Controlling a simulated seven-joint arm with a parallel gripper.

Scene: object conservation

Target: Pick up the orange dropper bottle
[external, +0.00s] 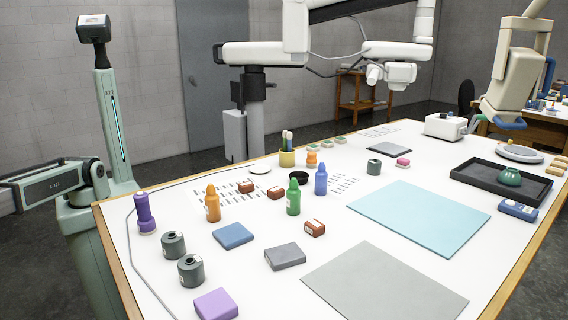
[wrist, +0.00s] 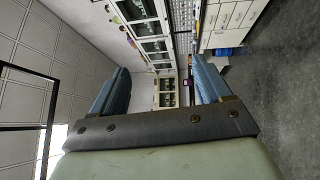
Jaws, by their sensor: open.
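The orange dropper bottle (external: 212,206) stands upright on the left half of the white table in the external view, with a pointed cap and a pale label. My gripper (wrist: 160,66) shows in the wrist view with two blue fingers spread apart and nothing between them. It points across the room toward cabinets, and no bottle shows in that view. I cannot clearly make out the fingers in the external view, so their distance from the bottle cannot be told.
A purple bottle (external: 145,214), a green bottle (external: 293,198) and a blue bottle (external: 321,180) stand on the table. A blue block (external: 233,236) lies in front of the orange bottle, and a red-brown block (external: 246,187) behind it. Grey canisters (external: 173,245) stand at front left.

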